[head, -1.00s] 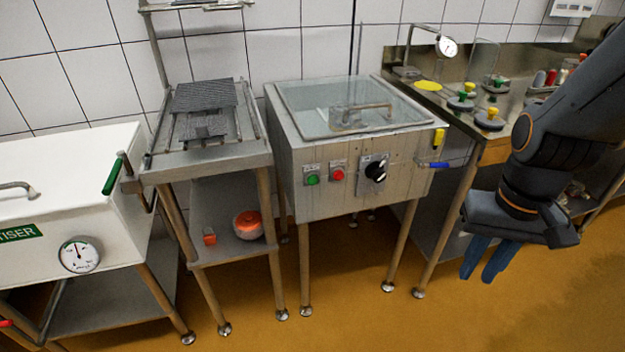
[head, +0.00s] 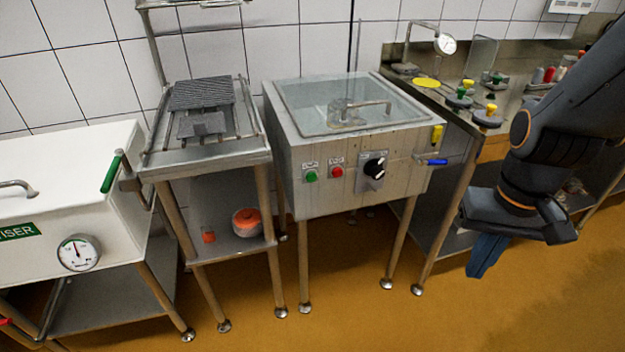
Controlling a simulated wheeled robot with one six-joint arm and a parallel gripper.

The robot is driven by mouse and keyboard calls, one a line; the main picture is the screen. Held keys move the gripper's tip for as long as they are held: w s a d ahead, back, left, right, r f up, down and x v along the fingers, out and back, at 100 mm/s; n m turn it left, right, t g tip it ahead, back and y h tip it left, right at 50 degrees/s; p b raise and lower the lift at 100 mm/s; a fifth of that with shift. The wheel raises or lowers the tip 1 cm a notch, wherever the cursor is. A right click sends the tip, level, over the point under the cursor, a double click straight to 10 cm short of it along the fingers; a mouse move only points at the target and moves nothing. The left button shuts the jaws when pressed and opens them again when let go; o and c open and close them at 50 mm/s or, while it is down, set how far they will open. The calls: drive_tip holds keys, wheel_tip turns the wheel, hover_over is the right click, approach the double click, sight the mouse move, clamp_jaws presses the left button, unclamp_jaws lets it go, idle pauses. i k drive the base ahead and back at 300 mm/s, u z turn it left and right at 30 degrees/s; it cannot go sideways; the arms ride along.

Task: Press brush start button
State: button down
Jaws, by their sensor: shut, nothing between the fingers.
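A steel washing unit (head: 333,204) with a clear lid (head: 343,88) stands in the middle of the head view. Its front panel carries a green button (head: 311,176), a red button (head: 337,172) and a black rotary knob (head: 374,168). Small labels sit above the buttons, too small to read. My gripper (head: 483,262) hangs at the right, pointing down, with its blue fingers together and empty. It is well to the right of and below the buttons, apart from the unit.
A blue-handled valve (head: 432,161) sticks out at the unit's right side. A steel bench (head: 430,95) with several colored-knob items is at right. A rack stand (head: 205,158) and white tank (head: 70,190) with a gauge stand left. Floor in front is clear.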

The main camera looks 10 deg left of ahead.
sight(311, 177)
drive_tip(key=u, duration=1.15)
drive_tip(key=k, duration=0.25)
drive_tip(key=z, duration=0.15)
